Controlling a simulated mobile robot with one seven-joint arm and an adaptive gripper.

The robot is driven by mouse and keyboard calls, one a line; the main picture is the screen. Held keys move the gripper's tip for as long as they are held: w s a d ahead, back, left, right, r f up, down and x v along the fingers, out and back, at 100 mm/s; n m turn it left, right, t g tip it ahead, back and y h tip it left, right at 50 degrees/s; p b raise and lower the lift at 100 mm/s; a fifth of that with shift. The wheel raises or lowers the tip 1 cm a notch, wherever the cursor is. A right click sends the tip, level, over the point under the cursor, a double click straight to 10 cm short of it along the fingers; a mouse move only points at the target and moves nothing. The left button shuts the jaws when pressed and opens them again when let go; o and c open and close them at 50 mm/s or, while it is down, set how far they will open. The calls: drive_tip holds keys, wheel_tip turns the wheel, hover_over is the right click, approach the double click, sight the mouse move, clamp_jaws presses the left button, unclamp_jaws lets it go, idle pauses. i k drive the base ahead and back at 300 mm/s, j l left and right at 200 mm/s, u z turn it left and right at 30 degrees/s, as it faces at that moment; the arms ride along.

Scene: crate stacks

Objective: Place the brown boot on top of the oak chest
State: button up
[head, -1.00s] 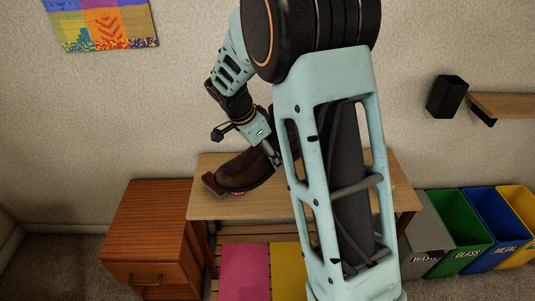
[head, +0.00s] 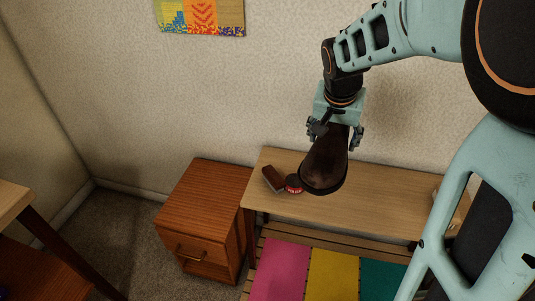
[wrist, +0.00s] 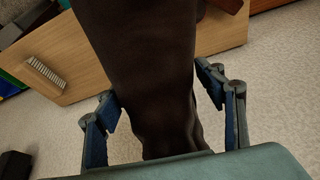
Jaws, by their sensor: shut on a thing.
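The brown boot (head: 325,167) hangs from my gripper (head: 336,138), sole end down, over the bench top; whether it clears the wood is hard to tell. The fingers are closed on the boot's shaft from both sides. In the wrist view the dark boot (wrist: 145,65) fills the middle, between the blue-padded fingers of my gripper (wrist: 160,108). The oak chest (head: 205,190) appears to be the reddish-brown wooden cabinet with a drawer, left of the bench. Its top is bare, and the boot is to the right of it.
The wooden bench (head: 375,207) carries a brown brush-like block (head: 273,178) and a small red-and-black tin (head: 294,184), between the boot and the chest. Pink, yellow and teal panels (head: 282,268) are below. Another wooden table (head: 12,203) stands at the far left.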

sight(205, 198)
drive_tip(key=j, duration=0.5)
drive_tip(key=i+j, duration=0.15)
drive_tip(key=j, duration=0.9)
drive_tip(key=i, duration=0.05)
